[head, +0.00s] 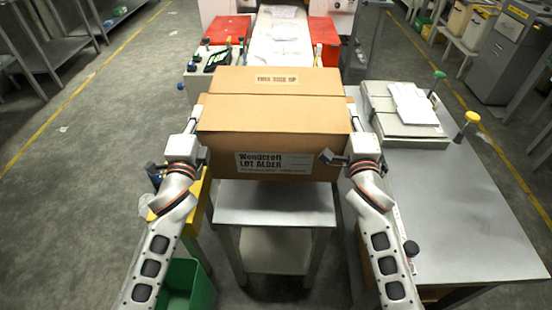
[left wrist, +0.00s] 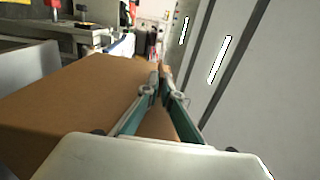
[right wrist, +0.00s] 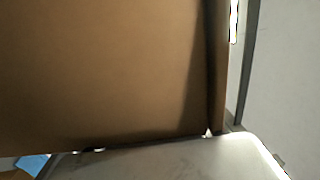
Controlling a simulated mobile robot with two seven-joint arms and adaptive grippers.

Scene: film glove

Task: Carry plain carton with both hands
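The plain brown carton (head: 275,113) is in the middle of the head view, with a printed label on its front and "THIS SIDE UP" on top. My left gripper (head: 202,157) is at its left side. In the left wrist view the fingers (left wrist: 162,85) converge, tips close together, along the carton (left wrist: 75,100). My right gripper (head: 330,157) is at the front right corner, its dark fingertip in front of the front face. In the right wrist view the carton (right wrist: 100,70) fills most of the picture and hides the fingers. The carton's underside is hidden.
A small metal table (head: 275,205) stands below and in front of the carton. A larger grey table (head: 455,200) on the right holds a grey case (head: 405,115). A green bin (head: 190,285) is at lower left. Red boxes (head: 325,35) flank a white conveyor behind.

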